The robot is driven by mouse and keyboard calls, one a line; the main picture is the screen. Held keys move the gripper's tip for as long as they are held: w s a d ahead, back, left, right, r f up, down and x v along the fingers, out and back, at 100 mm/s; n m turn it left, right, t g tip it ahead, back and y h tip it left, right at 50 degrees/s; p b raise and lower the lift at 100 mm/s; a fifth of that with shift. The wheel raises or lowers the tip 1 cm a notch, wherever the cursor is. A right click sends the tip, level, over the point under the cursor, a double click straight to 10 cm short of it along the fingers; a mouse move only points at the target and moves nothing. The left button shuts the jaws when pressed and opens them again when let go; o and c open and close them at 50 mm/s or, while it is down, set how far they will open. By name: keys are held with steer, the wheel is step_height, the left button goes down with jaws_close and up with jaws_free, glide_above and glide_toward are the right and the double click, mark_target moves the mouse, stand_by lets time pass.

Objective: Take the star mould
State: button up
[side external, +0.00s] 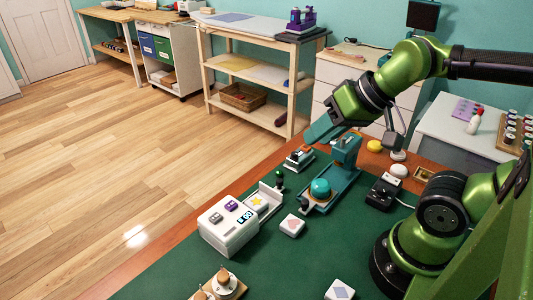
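A white piece with a yellow star (258,201), which looks like the star mould, sits in the pale open tray on the right of a white machine (229,238). My gripper (312,138) is above the far edge of the green mat, up and to the right of the star piece and well apart from it.
A teal press (345,157) with a round teal part stands right of the tray. White tiles with a pink shape (292,225) and a blue diamond (340,291) lie on the green mat (285,270). A black box (384,192) is at the right.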

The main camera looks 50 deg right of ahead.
steer(key=o, duration=0.9)
steer(key=shift+c, duration=0.2)
steer(key=n+g+h, duration=0.2)
steer(key=n+g, duration=0.5)
steer(key=n, duration=0.8)
glide_above(257, 201)
step_height(257, 201, down, 7)
steer(key=n, duration=0.6)
steer(key=f, duration=1)
steer(key=shift+w+a+f, duration=0.15)
steer(key=shift+w+f, duration=0.1)
steer(key=shift+f, duration=0.15)
steer(key=shift+s+f, duration=0.15)
steer(key=shift+f, duration=1.15)
steer(key=shift+s+f, duration=0.1)
steer(key=shift+f, duration=1.2)
